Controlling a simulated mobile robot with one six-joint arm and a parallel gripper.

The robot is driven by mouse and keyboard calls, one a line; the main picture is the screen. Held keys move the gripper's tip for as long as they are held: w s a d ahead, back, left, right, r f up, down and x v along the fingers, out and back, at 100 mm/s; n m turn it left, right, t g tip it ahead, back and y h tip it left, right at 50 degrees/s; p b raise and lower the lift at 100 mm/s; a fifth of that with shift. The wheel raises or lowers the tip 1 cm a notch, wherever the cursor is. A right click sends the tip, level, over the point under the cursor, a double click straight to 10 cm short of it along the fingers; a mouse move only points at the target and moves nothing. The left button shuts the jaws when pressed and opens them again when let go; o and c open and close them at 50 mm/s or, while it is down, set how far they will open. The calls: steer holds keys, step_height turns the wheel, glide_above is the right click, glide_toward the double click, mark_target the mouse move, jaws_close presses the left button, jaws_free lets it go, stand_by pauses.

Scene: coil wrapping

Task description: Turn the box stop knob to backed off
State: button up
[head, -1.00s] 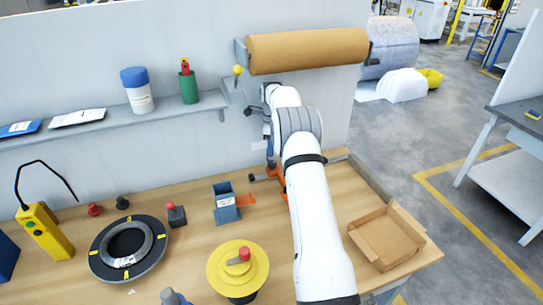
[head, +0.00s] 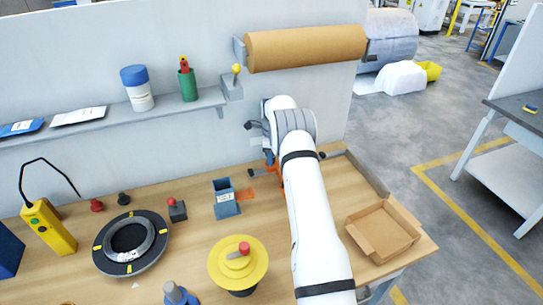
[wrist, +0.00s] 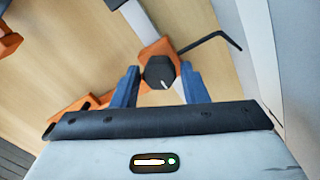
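In the wrist view the black stop knob (wrist: 159,73) sits on an orange bracket (wrist: 158,48). The white mark on the knob points toward the bottom of the picture, slightly right. The blue fingers of my gripper (wrist: 159,70) stand on either side of the knob, with a narrow gap showing at each side, so the gripper looks open around it. In the head view my white arm covers the gripper and the knob; only a bit of orange metal (head: 274,168) shows beside the arm.
A bent dark rod (wrist: 212,38) lies just right of the knob. In the head view an open cardboard box (head: 383,232) is right of my arm; a blue-grey holder (head: 226,204) and a yellow round fixture (head: 237,267) are left. A brown paper roll (head: 305,48) hangs above.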

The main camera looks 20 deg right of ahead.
steer(key=c, duration=0.7)
